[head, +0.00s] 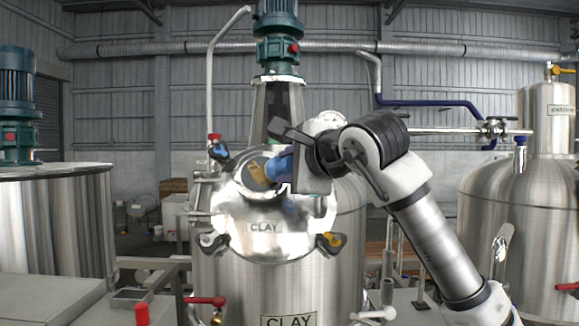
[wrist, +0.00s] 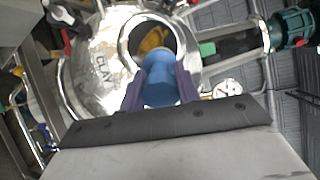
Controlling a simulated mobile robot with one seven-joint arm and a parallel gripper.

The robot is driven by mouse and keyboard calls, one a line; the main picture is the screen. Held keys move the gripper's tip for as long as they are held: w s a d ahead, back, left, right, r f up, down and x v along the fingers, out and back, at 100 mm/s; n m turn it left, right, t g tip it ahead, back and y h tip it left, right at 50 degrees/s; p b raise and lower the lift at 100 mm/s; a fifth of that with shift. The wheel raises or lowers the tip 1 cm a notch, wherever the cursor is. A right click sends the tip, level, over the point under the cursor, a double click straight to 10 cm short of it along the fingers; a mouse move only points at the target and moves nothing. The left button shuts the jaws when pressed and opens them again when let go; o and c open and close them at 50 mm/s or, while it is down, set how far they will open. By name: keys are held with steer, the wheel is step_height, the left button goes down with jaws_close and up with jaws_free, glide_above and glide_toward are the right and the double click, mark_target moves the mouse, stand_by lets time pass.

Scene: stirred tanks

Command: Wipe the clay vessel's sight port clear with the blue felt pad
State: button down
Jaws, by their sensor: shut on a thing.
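The clay vessel (head: 264,228) is a shiny steel tank with a domed lid labelled CLAY. Its sight port (head: 256,174) is a round steel-rimmed opening on the lid with yellow-brown showing inside; it also shows in the wrist view (wrist: 151,39). My gripper (head: 290,166) is at the port's right side in the head view. It is shut on the blue felt pad (wrist: 160,82), held between two purple fingers. The pad's end overlaps the port in both views. Whether it touches the glass I cannot tell. Pad and fingers hide part of the port.
A green motor with its steel neck (head: 278,50) rises behind the port. A pressure gauge (wrist: 227,88) is close to my gripper. Other steel tanks stand left (head: 60,225) and right (head: 525,215).

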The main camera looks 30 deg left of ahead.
steer(key=s+a, duration=0.2)
steer(key=a, duration=0.1)
steer(key=s+a, duration=0.1)
steer(key=a, duration=0.1)
steer(key=shift+s+a, duration=0.15)
steer(key=shift+a, duration=0.05)
stand_by(0.4)
steer(key=s+d+r, duration=0.2)
steer(key=s+r, duration=0.1)
steer(key=s, duration=0.1)
steer(key=shift+s+d, duration=0.2)
steer(key=shift+d, duration=0.2)
steer(key=shift+r, duration=0.15)
steer(key=shift+s+d+r, duration=0.35)
steer(key=shift+s+r, duration=0.05)
steer(key=shift+s, duration=0.15)
steer(key=shift+s+d+r, duration=0.3)
steer(key=shift+s+r, duration=0.05)
steer(key=shift+s, duration=0.15)
steer(key=w+a+f, duration=0.3)
steer(key=w+f, duration=0.1)
steer(key=w, duration=0.2)
steer(key=shift+a+f+b, duration=0.25)
steer(key=shift+a+b, duration=0.1)
steer(key=shift+a, duration=0.05)
